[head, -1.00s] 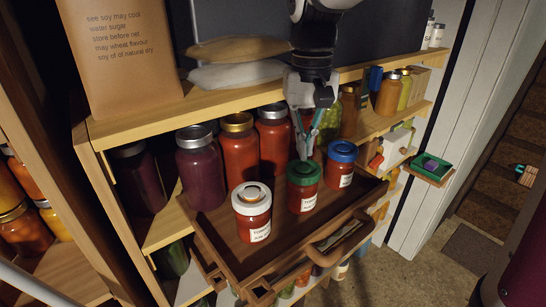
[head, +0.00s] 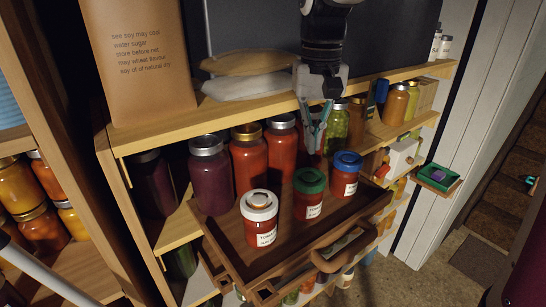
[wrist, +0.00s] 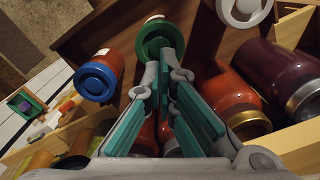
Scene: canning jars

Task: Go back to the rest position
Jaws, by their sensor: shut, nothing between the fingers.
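My gripper (head: 315,148) is shut and empty, its teal-padded fingers pointing down above and behind the green-lidded jar (head: 308,207). In the wrist view the fingers (wrist: 168,62) come together in front of the green lid (wrist: 155,38) and hide part of it. The green-lidded jar stands upright in a brown wooden tray (head: 292,250), between a white-lidded jar (head: 261,230) and a blue-lidded jar (head: 345,185). All three hold red contents. The blue lid (wrist: 95,82) and white lid (wrist: 245,10) also show in the wrist view, clear of the fingers.
Behind the tray stand a purple jar (head: 210,175) and red jars (head: 247,160) under a wooden shelf (head: 190,118). Pale sacks (head: 250,85) and a brown paper bag (head: 135,65) rest on that shelf. A small green tray (head: 438,178) sticks out at right.

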